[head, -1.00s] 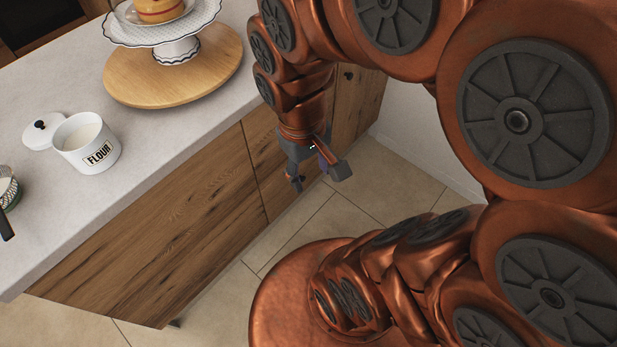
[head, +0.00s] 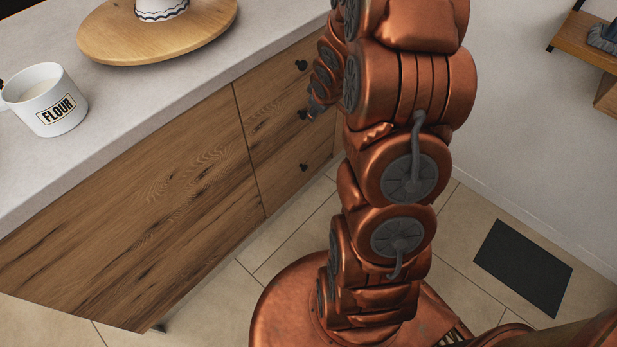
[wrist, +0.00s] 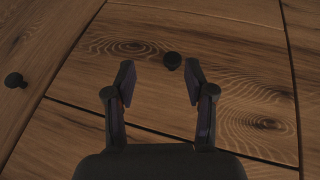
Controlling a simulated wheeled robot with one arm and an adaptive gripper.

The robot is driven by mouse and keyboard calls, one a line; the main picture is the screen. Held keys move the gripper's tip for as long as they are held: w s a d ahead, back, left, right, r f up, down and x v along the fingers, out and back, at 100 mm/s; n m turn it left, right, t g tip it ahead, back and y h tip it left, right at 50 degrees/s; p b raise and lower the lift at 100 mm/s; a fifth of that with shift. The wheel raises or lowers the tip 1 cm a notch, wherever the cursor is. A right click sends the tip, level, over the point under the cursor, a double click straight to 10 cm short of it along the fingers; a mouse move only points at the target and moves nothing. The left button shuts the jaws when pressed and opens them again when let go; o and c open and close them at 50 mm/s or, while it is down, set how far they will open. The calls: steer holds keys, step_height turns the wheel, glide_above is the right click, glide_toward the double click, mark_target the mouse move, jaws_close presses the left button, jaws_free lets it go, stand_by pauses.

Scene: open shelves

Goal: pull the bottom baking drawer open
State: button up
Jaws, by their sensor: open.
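The wooden drawer stack stands under the right end of the counter in the head view. Its bottom drawer (head: 285,185) is flush with the front and has a dark round knob (head: 304,167). My gripper (head: 316,108) is partly hidden behind my arm and appears beside the middle knob (head: 302,114). In the wrist view my gripper (wrist: 160,70) is open and empty, pointing at a wooden drawer front. A dark knob (wrist: 172,60) appears between the fingertips, not gripped. I cannot tell from the wrist view which drawer this is.
A second knob (wrist: 14,80) sits on another panel at the left of the wrist view. In the head view, a wide wooden panel (head: 140,210) lies left of the drawers. A flour canister (head: 47,100) and round board (head: 150,45) stand on the counter. The floor right of me holds a dark mat (head: 523,267).

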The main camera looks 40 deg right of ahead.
step_height(320, 180, down, 11)
steer(key=w+d+t+y+b, duration=0.1)
steer(key=w+d+t+b, duration=0.1)
steer(key=w+d+b, duration=0.15)
steer(key=t+y+b, duration=0.5)
steer(key=t+b, duration=0.5)
steer(key=b, duration=0.5)
glide_toward(306, 169)
steer(key=shift+m, duration=0.3)
steer(key=shift+b+x, duration=1.1)
steer(key=shift+x, duration=2.1)
steer(key=shift+b+x, duration=0.3)
steer(key=shift+x, duration=0.75)
steer(key=shift+r, duration=0.2)
steer(key=shift+a, duration=0.1)
jaws_close()
